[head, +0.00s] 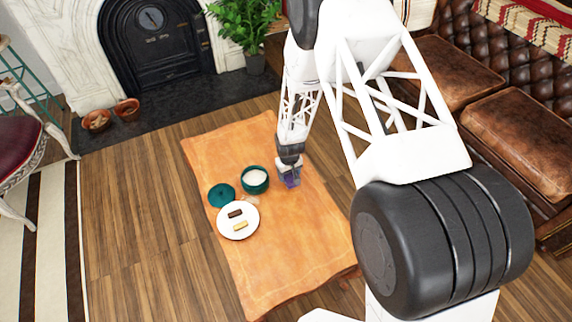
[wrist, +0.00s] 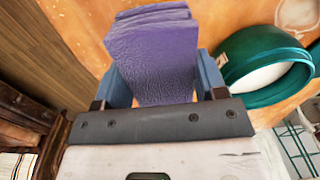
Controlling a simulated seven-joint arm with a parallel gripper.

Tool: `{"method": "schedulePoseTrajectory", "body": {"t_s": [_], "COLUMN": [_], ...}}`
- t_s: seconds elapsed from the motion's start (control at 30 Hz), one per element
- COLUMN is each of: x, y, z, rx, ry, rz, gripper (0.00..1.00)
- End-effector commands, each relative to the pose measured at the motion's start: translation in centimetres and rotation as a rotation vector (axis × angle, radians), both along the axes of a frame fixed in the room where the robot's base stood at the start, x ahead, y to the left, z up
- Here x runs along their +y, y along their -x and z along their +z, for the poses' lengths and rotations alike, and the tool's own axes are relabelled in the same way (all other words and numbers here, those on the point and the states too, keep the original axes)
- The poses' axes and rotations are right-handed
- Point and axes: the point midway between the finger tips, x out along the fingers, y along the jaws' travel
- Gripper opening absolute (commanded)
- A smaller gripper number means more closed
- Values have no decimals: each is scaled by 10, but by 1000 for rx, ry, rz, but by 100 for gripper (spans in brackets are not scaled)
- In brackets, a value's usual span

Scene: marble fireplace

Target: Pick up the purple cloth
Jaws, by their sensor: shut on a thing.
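The purple cloth (wrist: 160,55) is a folded, layered, textured piece that fills the space between my gripper's two blue-grey fingers in the wrist view. My gripper (wrist: 165,84) is shut on it. In the head view my gripper (head: 290,172) points down over the right part of the orange wooden table (head: 290,240), and a little purple of the cloth (head: 291,182) shows under it. Whether the cloth touches the table I cannot tell.
A teal pot (head: 255,182) with white contents stands just left of my gripper, with a teal lid (head: 222,196) beside it. A white plate (head: 251,217) holds two small bars. The table's near half is clear. A brown leather sofa (head: 518,135) stands at the right.

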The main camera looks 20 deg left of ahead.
Motion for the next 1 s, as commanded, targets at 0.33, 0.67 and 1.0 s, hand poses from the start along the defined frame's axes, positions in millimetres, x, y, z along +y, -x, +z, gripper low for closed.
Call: {"method": "schedulePoseTrajectory", "body": {"t_s": [0.33,0.67,1.0], "x": [-23,-28,-28], "y": [37,45,45], "z": [4,5,5], "rx": [0,0,0], "ry": [0,0,0], "rz": [0,0,0], "gripper": [38,38,38]}}
